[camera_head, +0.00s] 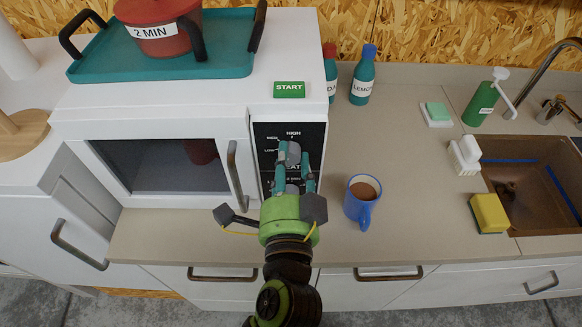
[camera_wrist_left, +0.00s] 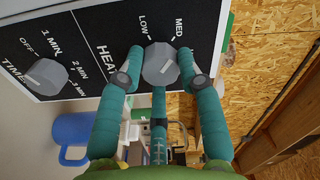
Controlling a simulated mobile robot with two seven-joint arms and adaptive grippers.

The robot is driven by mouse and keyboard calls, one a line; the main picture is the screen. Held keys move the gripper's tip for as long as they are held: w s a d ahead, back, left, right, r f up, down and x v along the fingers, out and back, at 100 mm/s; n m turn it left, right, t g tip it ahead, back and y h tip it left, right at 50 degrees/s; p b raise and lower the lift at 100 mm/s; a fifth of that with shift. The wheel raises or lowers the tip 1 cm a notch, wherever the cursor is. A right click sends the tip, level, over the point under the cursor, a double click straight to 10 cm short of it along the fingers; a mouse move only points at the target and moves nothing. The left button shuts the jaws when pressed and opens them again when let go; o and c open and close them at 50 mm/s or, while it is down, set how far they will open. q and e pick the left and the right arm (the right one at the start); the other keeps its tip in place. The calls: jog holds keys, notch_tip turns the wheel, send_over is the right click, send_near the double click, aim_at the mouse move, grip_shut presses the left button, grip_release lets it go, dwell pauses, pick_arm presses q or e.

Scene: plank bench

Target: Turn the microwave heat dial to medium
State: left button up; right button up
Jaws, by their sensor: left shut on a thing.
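The white microwave (camera_head: 215,112) stands on the counter with its door shut. Its black control panel (camera_head: 316,134) carries a grey heat dial (camera_head: 291,153), with HIGH, MED and LOW marks around it. In the left wrist view the heat dial (camera_wrist_left: 160,65) sits between the teal fingers, near the LOW and MED labels. My left gripper (camera_wrist_left: 163,77) is shut on this dial, a finger on each side. In the head view my left gripper (camera_head: 296,162) partly hides the panel. I cannot clearly tell which mark the dial points to. My right gripper is not in view.
A grey time dial (camera_wrist_left: 47,76) is below the heat dial. A blue mug (camera_head: 361,205) of brown drink stands right of my gripper. A teal tray (camera_head: 225,63) with a red pot (camera_head: 160,38) and a green START button (camera_head: 289,90) are on top of the microwave.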

pick_arm(q)
jog(key=shift+a+n, duration=0.15)
jog(key=shift+n, duration=0.25)
jog(key=o, duration=1.1)
jog(key=shift+o, duration=0.2)
jog(key=shift+w+a+f, duration=0.1)
jog(key=shift+a, duration=0.05)
